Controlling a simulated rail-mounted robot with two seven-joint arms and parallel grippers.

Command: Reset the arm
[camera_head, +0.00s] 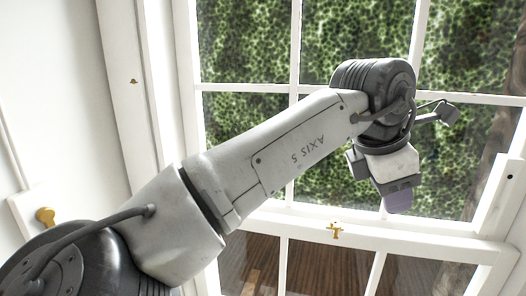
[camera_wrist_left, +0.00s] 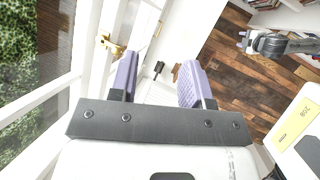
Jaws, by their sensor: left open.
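My left arm reaches in from the lower left of the head view, in front of a white window. Its left gripper (camera_head: 398,200) hangs at the wrist with lavender finger pads pointing down. In the left wrist view the two lavender fingers of this gripper (camera_wrist_left: 158,78) stand well apart with nothing between them. A grey gripper with small lavender tips, apparently my right gripper (camera_wrist_left: 244,40), shows small at the upper right of the left wrist view; its opening is too small to judge.
The white-framed window (camera_head: 295,60) with foliage behind fills much of the head view. A brass window catch (camera_head: 336,230) sits below the left gripper. In the left wrist view a brass handle (camera_wrist_left: 112,45) is close to the left finger, and the plank floor (camera_wrist_left: 235,75) looks clear.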

